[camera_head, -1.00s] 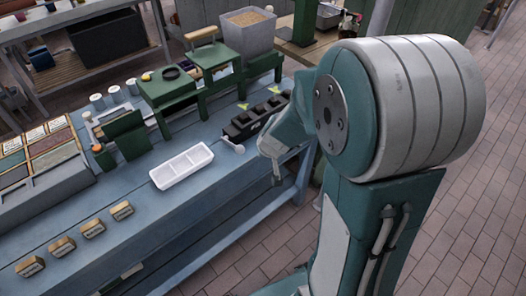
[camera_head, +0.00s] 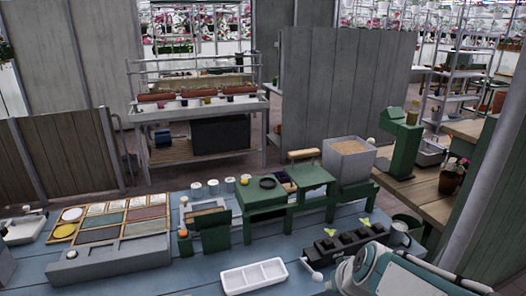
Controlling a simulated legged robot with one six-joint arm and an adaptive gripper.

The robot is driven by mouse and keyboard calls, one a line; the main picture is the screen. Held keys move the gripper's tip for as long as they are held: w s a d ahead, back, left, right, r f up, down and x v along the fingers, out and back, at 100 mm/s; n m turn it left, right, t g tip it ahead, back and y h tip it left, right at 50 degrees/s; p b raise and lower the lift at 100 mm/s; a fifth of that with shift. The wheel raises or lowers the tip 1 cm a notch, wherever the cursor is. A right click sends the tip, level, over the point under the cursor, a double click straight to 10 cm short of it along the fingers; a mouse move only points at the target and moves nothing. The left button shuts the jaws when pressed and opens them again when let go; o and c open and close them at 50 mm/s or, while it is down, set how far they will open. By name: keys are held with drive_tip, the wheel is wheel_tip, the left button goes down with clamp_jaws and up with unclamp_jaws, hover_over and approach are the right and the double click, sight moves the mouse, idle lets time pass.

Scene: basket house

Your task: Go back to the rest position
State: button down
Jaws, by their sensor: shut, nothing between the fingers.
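My arm (camera_head: 400,272) shows only in part, at the bottom right corner of the head view, teal and white. The gripper fingers are not visible in the head view. The visible part of the arm lies in front of the blue table's (camera_head: 200,283) right side, near the black tray with several cells (camera_head: 345,243).
A white divided tray (camera_head: 254,278) stands left of the arm. Green stands (camera_head: 262,196) and a grey bin of grain (camera_head: 348,160) are behind. A seed box (camera_head: 110,250) is at left. A wooden bench (camera_head: 440,185) and a post (camera_head: 490,180) are at right.

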drive_tip(key=s+r+h, duration=0.1)
drive_tip(key=s+r, duration=0.6)
drive_tip(key=s, duration=0.6)
drive_tip(key=shift+s+r+g+h, duration=0.15)
drive_tip(key=shift+s+g+h, duration=0.1)
drive_tip(key=shift+g+h, duration=0.05)
